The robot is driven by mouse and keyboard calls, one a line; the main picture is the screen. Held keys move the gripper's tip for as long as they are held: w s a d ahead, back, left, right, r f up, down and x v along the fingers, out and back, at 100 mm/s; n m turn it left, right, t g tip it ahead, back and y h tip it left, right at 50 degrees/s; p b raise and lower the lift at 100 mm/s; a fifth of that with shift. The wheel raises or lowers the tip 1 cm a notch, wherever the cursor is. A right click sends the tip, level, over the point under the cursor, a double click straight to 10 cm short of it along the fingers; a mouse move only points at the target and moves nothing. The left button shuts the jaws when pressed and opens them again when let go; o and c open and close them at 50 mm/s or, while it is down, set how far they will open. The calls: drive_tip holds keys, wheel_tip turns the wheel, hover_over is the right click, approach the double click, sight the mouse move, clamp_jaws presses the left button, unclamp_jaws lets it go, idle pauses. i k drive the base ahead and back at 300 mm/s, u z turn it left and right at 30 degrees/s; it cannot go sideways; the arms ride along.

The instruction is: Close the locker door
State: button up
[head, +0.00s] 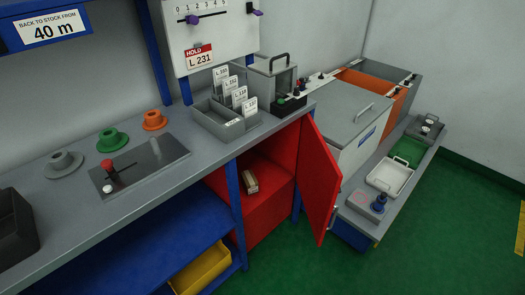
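The red locker (268,208) is set under the grey workbench, right of the blue post. Its red door (319,182) stands wide open, swung out from the right side toward the green floor. A small brown and white box-like item (250,182) lies inside on the red shelf. My gripper is not in the head view.
The grey workbench (75,225) carries coloured flanged pieces, a card tray (222,125) and a plate with a red knob. A lower bench (355,222) with a white tray stands right of the door. Green floor (300,262) is clear before the locker.

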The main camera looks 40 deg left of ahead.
sight(319, 178)
drive_tip(key=u, duration=0.05)
drive_tip(key=i, duration=1.55)
drive_tip(key=u, duration=0.2)
drive_tip(key=k, duration=0.1)
drive_tip(key=u, duration=0.15)
